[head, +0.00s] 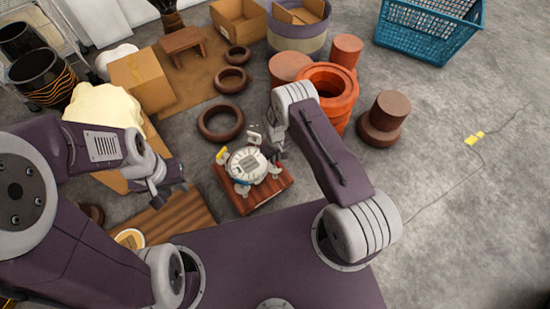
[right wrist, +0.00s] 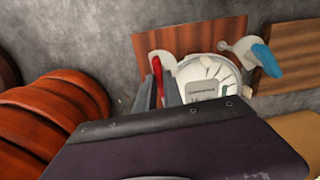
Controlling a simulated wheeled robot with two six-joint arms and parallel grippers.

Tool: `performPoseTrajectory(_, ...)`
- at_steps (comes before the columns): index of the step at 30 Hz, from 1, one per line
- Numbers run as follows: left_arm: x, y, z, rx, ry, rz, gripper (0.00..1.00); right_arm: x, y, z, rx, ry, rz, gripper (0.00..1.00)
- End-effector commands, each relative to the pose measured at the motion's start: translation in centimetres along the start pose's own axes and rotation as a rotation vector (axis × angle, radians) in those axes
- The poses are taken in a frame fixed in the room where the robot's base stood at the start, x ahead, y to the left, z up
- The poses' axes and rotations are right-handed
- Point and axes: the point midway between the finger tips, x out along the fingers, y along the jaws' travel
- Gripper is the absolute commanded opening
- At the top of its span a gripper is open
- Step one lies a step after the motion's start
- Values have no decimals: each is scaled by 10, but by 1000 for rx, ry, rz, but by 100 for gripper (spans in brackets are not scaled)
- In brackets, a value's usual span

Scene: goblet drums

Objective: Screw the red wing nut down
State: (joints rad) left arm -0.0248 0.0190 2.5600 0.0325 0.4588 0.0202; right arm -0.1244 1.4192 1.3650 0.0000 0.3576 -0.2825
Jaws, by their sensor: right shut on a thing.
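A drum (head: 247,165) with a pale round head lies on a reddish wooden board (head: 284,184). It also shows in the right wrist view (right wrist: 215,78), with a grey label on its head. My right gripper (head: 274,150) is at the drum's right rim. In the right wrist view its fingers (right wrist: 159,92) are closed around the red wing nut (right wrist: 157,72). A blue wing nut (head: 242,188) sits at the near rim and a yellow one (head: 222,155) at the left. My left gripper (head: 166,191) is open and empty, left of the board.
Orange-red pots (head: 327,88) stand close behind my right arm. Dark rings (head: 220,122) lie beyond the drum. A slatted wooden board (head: 175,217) with a round yellowish bowl (head: 129,238) lies at the near left.

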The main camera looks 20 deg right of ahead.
Motion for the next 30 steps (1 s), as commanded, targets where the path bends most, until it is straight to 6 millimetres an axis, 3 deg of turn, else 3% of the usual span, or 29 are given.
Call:
performPoseTrajectory(12, -1, 0, 0, 0, 0, 0, 31, 0, 0, 0, 209, 1, 0, 0)
performPoseTrajectory(30, -2, 0, 0, 0, 0, 0, 31, 0, 0, 0, 252, 1, 0, 0)
